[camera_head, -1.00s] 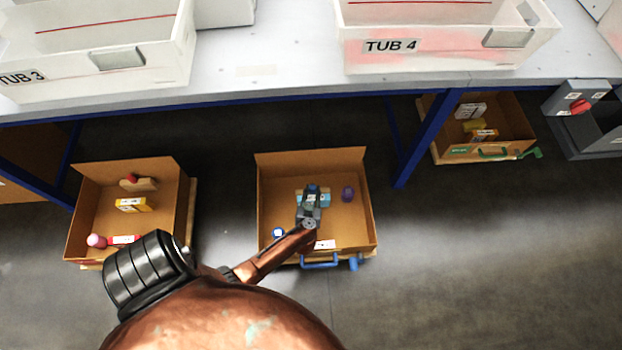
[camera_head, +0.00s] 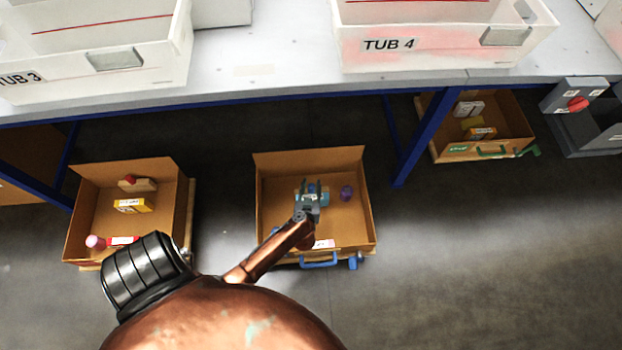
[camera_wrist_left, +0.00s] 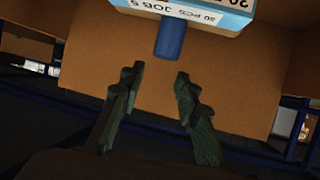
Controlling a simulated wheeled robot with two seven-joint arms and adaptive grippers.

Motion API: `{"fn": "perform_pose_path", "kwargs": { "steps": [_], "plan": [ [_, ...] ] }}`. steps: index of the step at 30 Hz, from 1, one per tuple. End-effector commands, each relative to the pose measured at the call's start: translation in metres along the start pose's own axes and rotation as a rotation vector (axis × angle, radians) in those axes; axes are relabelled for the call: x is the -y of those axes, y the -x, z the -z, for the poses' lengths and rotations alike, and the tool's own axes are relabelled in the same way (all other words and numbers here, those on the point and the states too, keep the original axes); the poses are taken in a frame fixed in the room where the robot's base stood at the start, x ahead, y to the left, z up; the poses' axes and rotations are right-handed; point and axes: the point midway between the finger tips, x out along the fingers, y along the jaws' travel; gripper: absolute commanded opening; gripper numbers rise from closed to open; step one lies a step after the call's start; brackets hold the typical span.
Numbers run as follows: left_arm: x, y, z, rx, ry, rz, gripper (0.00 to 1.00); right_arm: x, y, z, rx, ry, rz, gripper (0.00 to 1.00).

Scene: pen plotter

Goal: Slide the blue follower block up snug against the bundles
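A light blue block with a white printed label sits in the middle cardboard box (camera_head: 270,210); the head view shows it behind my left gripper (camera_head: 312,188). In the left wrist view the light blue block (camera_wrist_left: 237,8) is at the top, with a darker blue round peg (camera_wrist_left: 170,40) sticking out toward me. My left gripper also shows there (camera_wrist_left: 159,72); its fingers are apart and empty, with the peg just beyond the tips, roughly between them. I cannot tell if they touch. No bundles can be made out clearly. My right gripper is not in view.
Another cardboard box (camera_head: 85,205) stands left, a third (camera_head: 445,152) far right. The blue table frame (camera_head: 425,138) and tubs (camera_head: 445,45) are above.

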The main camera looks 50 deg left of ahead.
Motion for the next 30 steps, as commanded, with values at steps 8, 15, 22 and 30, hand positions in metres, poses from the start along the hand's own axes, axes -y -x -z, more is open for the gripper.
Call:
{"fn": "perform_pose_path", "kwargs": {
  "steps": [8,15,22,30],
  "plan": [
    [0.001,0.015,0.038,-0.002,0.000,0.002,0.30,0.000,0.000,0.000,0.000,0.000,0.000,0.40],
    [0.000,0.019,0.045,0.002,-0.001,0.001,0.30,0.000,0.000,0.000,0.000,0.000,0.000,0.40],
    [0.000,0.019,0.046,-0.002,-0.001,-0.002,0.30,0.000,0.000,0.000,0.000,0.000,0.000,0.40],
    [-0.020,0.062,0.080,-0.208,-0.011,-0.268,0.30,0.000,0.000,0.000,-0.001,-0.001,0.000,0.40]
  ]
}}
